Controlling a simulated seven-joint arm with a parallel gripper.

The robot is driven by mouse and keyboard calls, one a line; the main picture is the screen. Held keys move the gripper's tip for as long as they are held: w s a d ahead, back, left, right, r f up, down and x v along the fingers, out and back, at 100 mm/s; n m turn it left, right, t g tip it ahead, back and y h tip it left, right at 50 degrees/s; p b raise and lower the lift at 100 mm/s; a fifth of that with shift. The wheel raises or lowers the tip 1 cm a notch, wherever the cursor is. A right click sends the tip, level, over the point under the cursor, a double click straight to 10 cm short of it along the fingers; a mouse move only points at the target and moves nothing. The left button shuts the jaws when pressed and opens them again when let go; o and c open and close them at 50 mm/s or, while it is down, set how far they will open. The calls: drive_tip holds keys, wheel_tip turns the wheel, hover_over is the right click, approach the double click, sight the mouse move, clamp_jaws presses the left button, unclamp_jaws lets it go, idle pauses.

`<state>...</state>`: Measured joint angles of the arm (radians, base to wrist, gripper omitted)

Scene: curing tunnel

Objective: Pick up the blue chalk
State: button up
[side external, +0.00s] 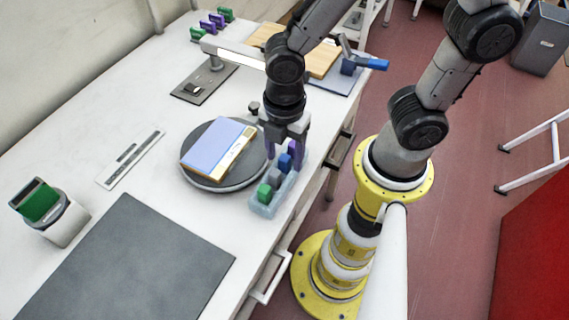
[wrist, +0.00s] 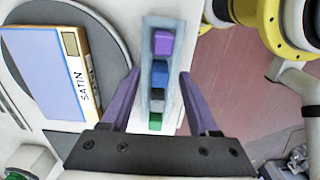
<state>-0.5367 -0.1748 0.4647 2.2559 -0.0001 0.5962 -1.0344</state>
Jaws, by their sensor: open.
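The blue chalk (side external: 285,162) is a small block in a narrow pale-blue tray (side external: 262,209). In the wrist view the blue chalk (wrist: 160,71) lies between a purple chalk (wrist: 163,42) and a grey chalk (wrist: 157,98), with a green chalk (wrist: 155,121) at the near end. My gripper (side external: 284,153) is open and empty over the tray. In the wrist view its two purple fingers (wrist: 159,72) stand on either side of the tray, with the blue chalk between the tips. I cannot tell the exact height of the tips above the chalk.
A blue-covered book marked SATIN (side external: 214,146) lies on a round grey turntable (side external: 205,184) beside the tray. A dark mat (side external: 125,262) and a white cup-like holder with a green top (side external: 62,218) are at lower left.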

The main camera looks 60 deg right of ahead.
clamp_jaws()
idle(0.3)
idle(0.3)
